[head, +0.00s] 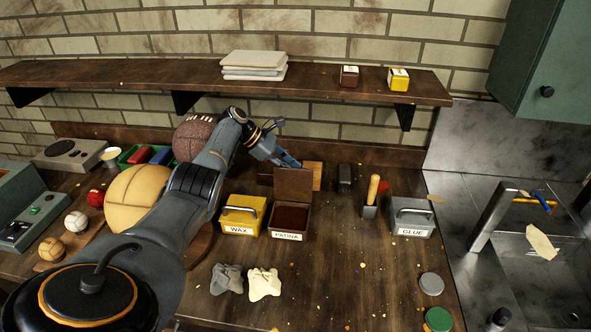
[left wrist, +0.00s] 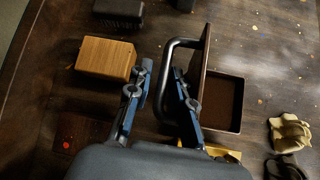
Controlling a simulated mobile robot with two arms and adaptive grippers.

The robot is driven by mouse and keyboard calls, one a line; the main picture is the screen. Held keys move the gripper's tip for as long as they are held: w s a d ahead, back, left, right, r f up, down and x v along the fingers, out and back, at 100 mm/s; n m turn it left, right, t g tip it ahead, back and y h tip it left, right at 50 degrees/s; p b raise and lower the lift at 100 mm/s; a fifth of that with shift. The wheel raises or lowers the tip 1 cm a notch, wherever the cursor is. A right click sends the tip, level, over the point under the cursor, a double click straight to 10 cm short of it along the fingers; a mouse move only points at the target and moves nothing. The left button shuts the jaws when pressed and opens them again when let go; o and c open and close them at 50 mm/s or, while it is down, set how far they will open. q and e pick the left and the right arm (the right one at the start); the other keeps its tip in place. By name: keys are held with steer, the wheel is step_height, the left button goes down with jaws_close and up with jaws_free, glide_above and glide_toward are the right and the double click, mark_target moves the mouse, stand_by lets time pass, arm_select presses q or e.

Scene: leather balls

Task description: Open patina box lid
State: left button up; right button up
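The patina box (head: 274,233) is a brown box with a PATINA label, standing on the workbench. Its lid (head: 293,186) stands upright at the back edge, so the dark inside shows. In the left wrist view the open box (left wrist: 238,128) lies right of the raised lid (left wrist: 206,48), whose grey handle (left wrist: 161,85) faces my gripper. My left gripper (head: 292,163) is behind the lid. In the left wrist view its fingers (left wrist: 161,100) are spread apart, with the handle bar between them; I see no clear grip on it. My right gripper is not in view.
The yellow wax box (head: 238,229) stands left of the patina box. A wooden block (head: 314,170) is behind it. A chisel-like tool (head: 371,195) and grey glue box (head: 408,228) stand right. Cloths (head: 263,283) lie in front. A shelf (head: 320,81) hangs above.

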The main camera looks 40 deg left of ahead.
arm_select(q)
steer(key=v, duration=1)
